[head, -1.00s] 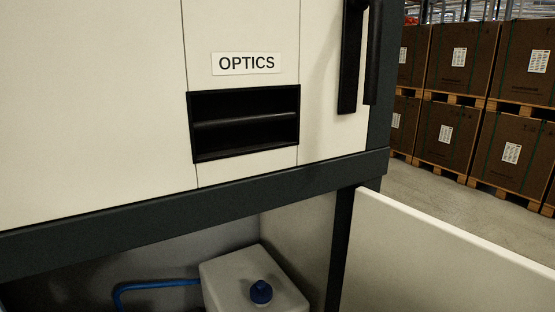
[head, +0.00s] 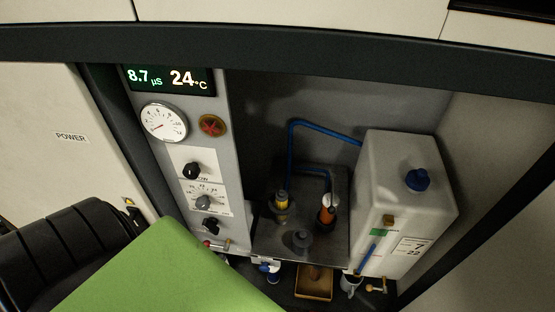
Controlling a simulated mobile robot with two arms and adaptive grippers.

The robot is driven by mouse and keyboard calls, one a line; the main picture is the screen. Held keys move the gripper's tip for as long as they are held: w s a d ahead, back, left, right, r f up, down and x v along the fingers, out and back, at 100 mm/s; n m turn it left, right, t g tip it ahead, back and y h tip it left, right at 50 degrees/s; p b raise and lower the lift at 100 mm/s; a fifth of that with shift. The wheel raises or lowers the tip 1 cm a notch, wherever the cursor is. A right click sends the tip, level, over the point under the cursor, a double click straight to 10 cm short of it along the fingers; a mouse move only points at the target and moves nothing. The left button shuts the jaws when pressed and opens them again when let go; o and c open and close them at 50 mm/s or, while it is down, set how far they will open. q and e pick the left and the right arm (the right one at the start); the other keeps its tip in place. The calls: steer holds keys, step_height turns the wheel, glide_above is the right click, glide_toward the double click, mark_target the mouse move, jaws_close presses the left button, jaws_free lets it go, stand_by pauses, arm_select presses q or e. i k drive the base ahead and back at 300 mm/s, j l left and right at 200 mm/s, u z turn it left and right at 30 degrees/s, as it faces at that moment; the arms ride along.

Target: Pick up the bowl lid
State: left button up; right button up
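I cannot pick out the bowl lid for certain in the head view. A small dark round piece with a knob (head: 301,239) sits on a grey metal shelf (head: 338,235) inside the open cabinet bay, and it may be the lid. Behind it stand a fitting with a yellow top (head: 281,201) on the left and an orange cartridge-like part (head: 326,213) on the right. Neither of my grippers shows in the view.
A control panel (head: 205,180) borders the left. A green flat surface (head: 165,270) and black ribbed object (head: 70,240) fill the lower left foreground.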

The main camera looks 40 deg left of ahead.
mark_target(303, 239)
steer(key=u, duration=1.1)
